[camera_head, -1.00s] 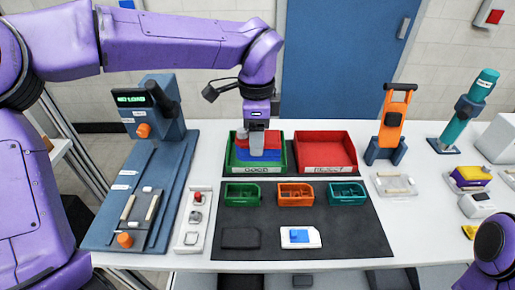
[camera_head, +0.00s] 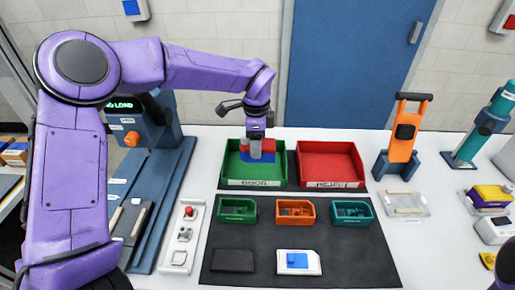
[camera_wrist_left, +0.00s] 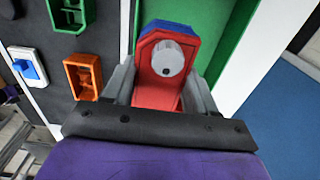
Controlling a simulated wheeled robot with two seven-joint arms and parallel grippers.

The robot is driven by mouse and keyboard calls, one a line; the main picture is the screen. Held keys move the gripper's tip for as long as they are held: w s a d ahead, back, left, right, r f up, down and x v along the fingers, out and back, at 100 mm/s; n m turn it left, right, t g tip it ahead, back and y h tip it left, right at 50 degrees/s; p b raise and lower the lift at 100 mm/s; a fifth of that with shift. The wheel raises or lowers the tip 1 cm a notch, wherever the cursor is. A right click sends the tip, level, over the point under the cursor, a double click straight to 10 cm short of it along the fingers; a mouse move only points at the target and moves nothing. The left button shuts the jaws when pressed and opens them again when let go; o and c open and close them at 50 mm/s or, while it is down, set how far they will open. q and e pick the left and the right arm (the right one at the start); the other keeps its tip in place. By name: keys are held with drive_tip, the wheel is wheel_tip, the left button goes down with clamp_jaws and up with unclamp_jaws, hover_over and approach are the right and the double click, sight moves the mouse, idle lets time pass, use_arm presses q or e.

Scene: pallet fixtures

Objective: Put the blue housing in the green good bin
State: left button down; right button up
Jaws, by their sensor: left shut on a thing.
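The blue housing (camera_head: 268,157), with a red part on its upper side, is in my left gripper (camera_head: 256,150). The gripper is shut on it over the green good bin (camera_head: 236,172); I cannot tell whether the housing touches the bin floor. In the left wrist view the red part, with a pale round disc, sits between the fingers, and a blue edge of the housing (camera_wrist_left: 168,26) shows beyond it. The green bin (camera_wrist_left: 212,25) lies behind and around it there. My right gripper is not in view.
The red reject bin (camera_head: 325,160) stands right beside the green one. Small green (camera_head: 237,210), orange (camera_head: 295,211) and teal (camera_head: 351,212) trays sit in front on a dark mat (camera_head: 330,248). A white plate with a blue piece (camera_head: 298,261) lies nearer.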

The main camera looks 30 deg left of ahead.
use_arm(q)
drive_tip(key=w+f, duration=0.1)
drive_tip(key=w+a+f+p, duration=0.1)
drive_tip(key=f, duration=0.1)
drive_tip(key=w+a+f+p, duration=0.1)
drive_tip(key=f, duration=0.1)
drive_tip(key=shift+w+a, duration=0.1)
drive_tip(key=shift+w, duration=0.1)
wheel_tip(320, 180, down, 3)
drive_tip(key=shift+r+p, duration=0.1)
drive_tip(key=shift+p, duration=0.25)
drive_tip(key=shift+f, duration=0.4)
drive_tip(key=shift+c, duration=1.7)
unclamp_jaws()
